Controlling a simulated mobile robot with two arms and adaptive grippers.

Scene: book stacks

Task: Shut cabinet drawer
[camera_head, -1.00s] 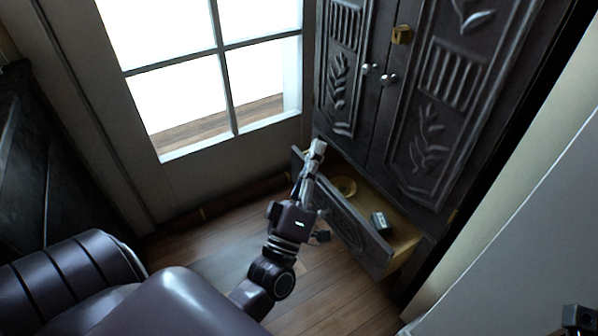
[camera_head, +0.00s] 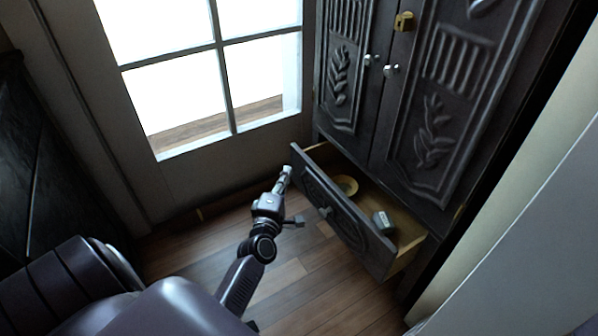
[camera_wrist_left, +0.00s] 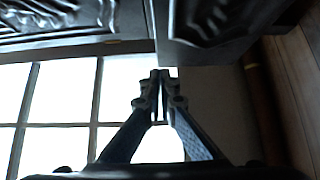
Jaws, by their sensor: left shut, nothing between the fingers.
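The cabinet drawer (camera_head: 345,212) is pulled out at the bottom of a dark carved cabinet (camera_head: 428,110). Its dark front has a knob (camera_head: 325,211), and a round yellowish dish (camera_head: 346,185) and a small grey box (camera_head: 382,221) lie inside. My left gripper (camera_head: 286,172) is shut and empty, just outside the drawer front's left end; I cannot tell whether it touches. In the left wrist view the shut fingers (camera_wrist_left: 160,76) point up beside a dark carved panel (camera_wrist_left: 215,30). My right gripper is not in view.
A glazed door or window (camera_head: 215,75) stands left of the cabinet. A pale wall (camera_head: 510,150) is close on the right. The wooden floor (camera_head: 300,280) in front of the drawer is clear. The cabinet doors above the drawer are shut.

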